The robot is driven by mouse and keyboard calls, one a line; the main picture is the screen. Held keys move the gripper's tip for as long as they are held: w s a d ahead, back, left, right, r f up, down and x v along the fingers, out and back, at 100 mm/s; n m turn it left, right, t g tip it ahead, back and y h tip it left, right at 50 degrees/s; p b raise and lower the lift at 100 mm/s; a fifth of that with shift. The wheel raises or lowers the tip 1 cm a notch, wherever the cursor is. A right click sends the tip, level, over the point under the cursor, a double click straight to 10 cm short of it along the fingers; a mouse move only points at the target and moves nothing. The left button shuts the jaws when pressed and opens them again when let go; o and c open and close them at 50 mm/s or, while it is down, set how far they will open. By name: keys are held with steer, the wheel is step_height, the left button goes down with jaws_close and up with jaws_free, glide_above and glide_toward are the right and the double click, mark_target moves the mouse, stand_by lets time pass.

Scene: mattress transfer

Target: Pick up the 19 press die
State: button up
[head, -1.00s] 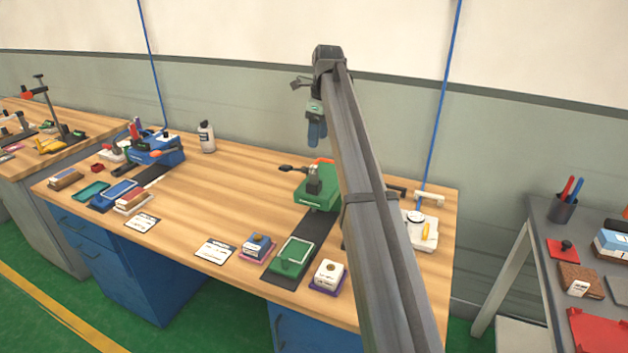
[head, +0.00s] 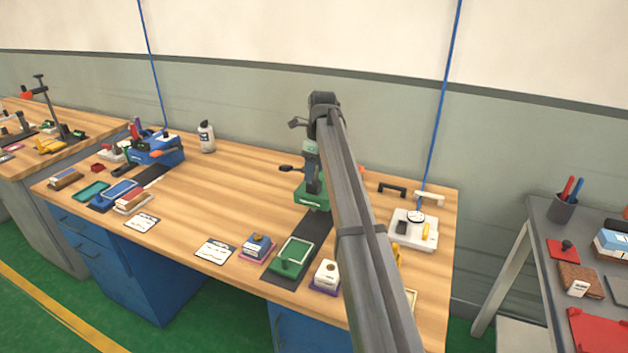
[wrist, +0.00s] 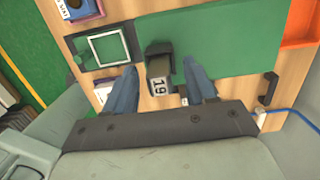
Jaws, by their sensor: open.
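The 19 press die (wrist: 160,87) shows in the wrist view as a dark block with a white "19" label. It lies between the two blue fingers of my gripper (wrist: 161,85), which are open, with a visible gap on each side. Behind it is the green press (wrist: 225,35), with a dark upright part next to the die. In the head view my gripper (head: 313,188) is down at the green press (head: 318,205), and the die cannot be made out there. My arm covers the right part of the press.
A green tray (head: 291,256) lies on a dark strip in front of the press, with a white block (head: 327,274) to its right. A white scale (head: 407,240) stands right of my arm. A black handle (wrist: 267,88) is right of the fingers.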

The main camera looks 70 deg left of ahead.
steer(key=shift+s+a+f, duration=0.1)
steer(key=shift+f, duration=0.7)
steer(key=shift+c, duration=0.4)
jaws_close()
